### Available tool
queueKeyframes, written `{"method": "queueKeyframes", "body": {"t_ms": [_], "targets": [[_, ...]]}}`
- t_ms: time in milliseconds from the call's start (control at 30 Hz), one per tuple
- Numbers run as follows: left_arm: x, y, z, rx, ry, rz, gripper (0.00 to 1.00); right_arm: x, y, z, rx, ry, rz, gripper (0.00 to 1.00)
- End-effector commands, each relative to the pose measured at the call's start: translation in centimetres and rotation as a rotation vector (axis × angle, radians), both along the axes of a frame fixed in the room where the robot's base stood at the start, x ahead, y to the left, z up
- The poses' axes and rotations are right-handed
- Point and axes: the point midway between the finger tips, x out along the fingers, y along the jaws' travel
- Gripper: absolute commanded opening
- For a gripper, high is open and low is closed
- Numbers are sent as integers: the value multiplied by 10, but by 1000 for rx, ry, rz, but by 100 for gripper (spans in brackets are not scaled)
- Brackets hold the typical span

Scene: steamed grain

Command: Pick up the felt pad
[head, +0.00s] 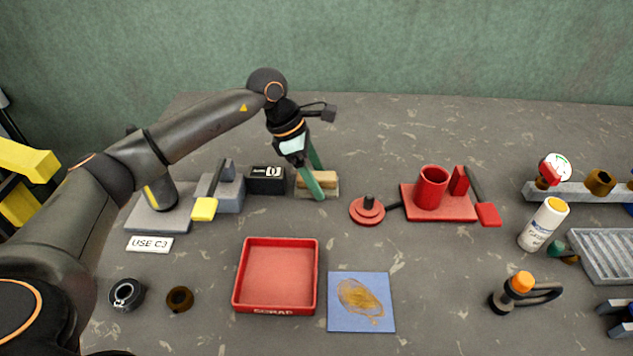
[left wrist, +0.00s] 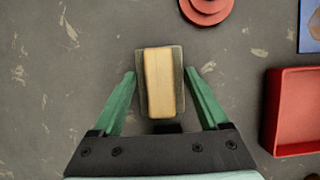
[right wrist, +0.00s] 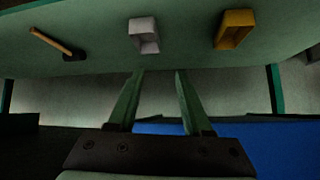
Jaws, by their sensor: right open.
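The felt pad (head: 329,181) looks like a tan wooden block on a wider grey-green base. It sits on the table at the back, left of centre, and shows in the left wrist view (left wrist: 159,84). My left gripper (head: 320,184) is over it, pointing down. In the left wrist view the two green fingers (left wrist: 160,73) stand apart on either side of the pad, with a gap to each side. One finger hides part of the pad in the head view. My right gripper (right wrist: 158,71) is open and empty, away from the table objects.
A black block (head: 266,181) stands close left of the pad. A red round piece (head: 367,211) lies to its right, and a red tray (head: 240,285) in front. A blue sheet with a brown smear (head: 345,318) lies beside the tray. The table behind the pad is clear.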

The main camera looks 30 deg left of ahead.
Motion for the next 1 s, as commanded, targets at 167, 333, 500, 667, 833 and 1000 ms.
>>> {"method": "queueKeyframes", "body": {"t_ms": [167,333,500,667,833,1000], "targets": [[0,0,0,0,0,0,56,0,1,0,1,0,1,50],[0,0,1,0,-1,0,37,0,1,0,2,0,2,50],[0,0,1,0,-1,0,18,0,2,0,3,0,3,50],[0,0,1,0,-1,0,16,0,2,0,3,1,4,50],[0,0,4,-1,-3,0,16,0,2,0,3,0,4,50],[1,0,18,0,-5,1,16,0,2,-1,3,2,4,50]]}}
